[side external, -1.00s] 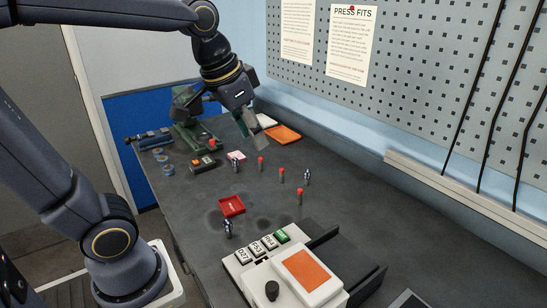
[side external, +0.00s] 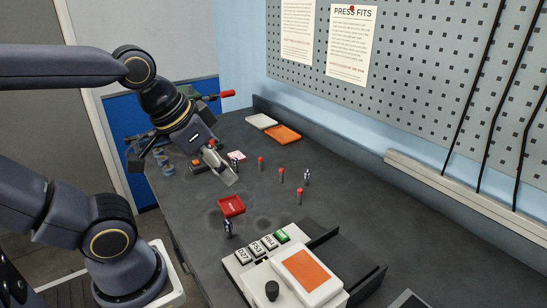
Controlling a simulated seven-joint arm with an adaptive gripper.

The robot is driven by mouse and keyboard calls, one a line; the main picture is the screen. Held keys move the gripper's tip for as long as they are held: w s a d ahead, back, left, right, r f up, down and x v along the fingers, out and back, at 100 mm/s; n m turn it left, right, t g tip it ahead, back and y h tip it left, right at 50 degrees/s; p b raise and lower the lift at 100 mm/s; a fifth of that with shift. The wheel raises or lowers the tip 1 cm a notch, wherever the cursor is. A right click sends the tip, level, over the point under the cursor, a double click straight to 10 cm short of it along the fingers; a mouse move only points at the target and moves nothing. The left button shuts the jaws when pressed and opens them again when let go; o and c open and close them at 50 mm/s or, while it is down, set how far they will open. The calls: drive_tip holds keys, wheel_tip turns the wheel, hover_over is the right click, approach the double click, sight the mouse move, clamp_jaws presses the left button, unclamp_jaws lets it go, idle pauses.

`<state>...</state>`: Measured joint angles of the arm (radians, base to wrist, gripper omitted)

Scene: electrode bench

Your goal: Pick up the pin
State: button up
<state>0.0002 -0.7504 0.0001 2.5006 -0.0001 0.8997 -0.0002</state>
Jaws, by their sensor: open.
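Several small upright pieces stand on the dark bench. Some have red tops: one in the middle (side external: 260,163), one right of it (side external: 281,175) and one nearer the camera (side external: 299,196). Others are silvery and dark: one near my fingers (side external: 235,164), one at the right (side external: 307,177) and one in front (side external: 228,227). I cannot tell which of them is the pin. My gripper (side external: 224,173) is open, tilted down to the right, low over the bench. Its fingers are just left of the nearest silvery piece, with no visible hold on anything.
A red tray (side external: 231,207) lies in front of my gripper. A white and orange control box (side external: 305,270) with labelled buttons fills the front. Orange (side external: 284,134) and white (side external: 261,121) trays lie at the back. A pegboard wall (side external: 430,80) bounds the right. The bench's right-middle is clear.

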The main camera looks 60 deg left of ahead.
drive_tip(key=shift+o, duration=0.6)
